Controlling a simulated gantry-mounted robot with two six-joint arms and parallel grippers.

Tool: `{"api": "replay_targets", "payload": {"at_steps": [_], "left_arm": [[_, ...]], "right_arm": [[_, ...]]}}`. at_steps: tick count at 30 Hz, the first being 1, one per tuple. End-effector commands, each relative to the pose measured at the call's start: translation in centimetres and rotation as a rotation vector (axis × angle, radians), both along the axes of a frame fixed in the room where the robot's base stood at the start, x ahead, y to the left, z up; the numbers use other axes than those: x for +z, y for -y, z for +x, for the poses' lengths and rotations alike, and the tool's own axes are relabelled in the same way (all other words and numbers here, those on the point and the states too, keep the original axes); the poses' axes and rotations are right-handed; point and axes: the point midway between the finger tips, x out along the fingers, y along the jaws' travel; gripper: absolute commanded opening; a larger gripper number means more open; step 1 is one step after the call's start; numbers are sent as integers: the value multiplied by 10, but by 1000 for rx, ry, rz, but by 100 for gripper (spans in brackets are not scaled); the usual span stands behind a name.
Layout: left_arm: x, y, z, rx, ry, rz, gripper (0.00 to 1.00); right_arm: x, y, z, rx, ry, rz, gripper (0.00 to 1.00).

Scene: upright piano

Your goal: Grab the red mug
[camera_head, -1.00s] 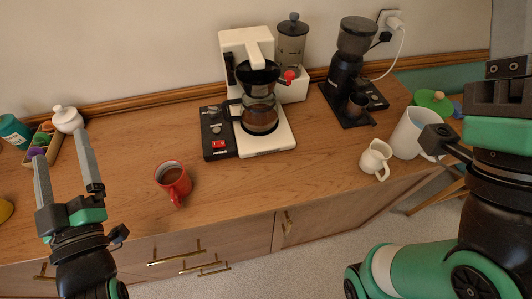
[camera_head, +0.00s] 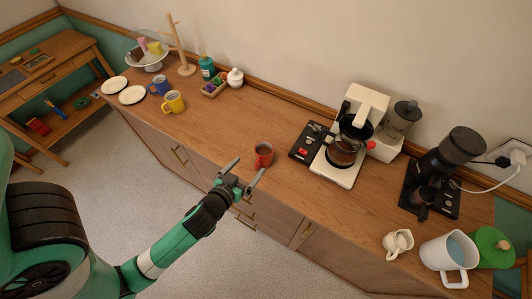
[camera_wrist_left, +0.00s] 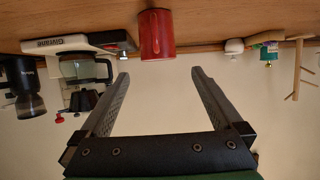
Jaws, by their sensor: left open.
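The red mug (camera_head: 263,156) stands upright on the wooden counter near its front edge, left of the coffee maker, with dark contents showing. My left gripper (camera_head: 247,167) is open and empty, its fingers pointing toward the mug from the counter's front side. In the left wrist view, which shows the scene upside down, the mug (camera_wrist_left: 156,36) lies just beyond and roughly between the open fingertips (camera_wrist_left: 160,76), apart from both. My right gripper is not in view.
The coffee maker (camera_head: 337,172) stands right of the mug, with a black grinder (camera_head: 437,170), a small cream jug (camera_head: 397,244) and a white pitcher (camera_head: 441,257) farther right. A yellow mug (camera_head: 174,102) and plates (camera_head: 132,95) stand left. The counter around the red mug is clear.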

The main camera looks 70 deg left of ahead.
Motion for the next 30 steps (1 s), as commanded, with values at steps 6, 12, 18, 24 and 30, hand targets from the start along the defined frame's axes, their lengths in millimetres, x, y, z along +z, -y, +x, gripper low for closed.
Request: {"api": "replay_targets", "payload": {"at_steps": [6,12,18,24,30], "left_arm": [[-14,-21,26,4,2,-1,100],[-24,-36,45,0,3,1,100],[-27,-40,52,0,2,2,100],[-41,-59,78,1,3,0,100],[-45,-65,85,-1,2,0,100]], "right_arm": [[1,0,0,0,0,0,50],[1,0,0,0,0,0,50],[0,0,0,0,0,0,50],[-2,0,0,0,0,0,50],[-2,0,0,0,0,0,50]]}}
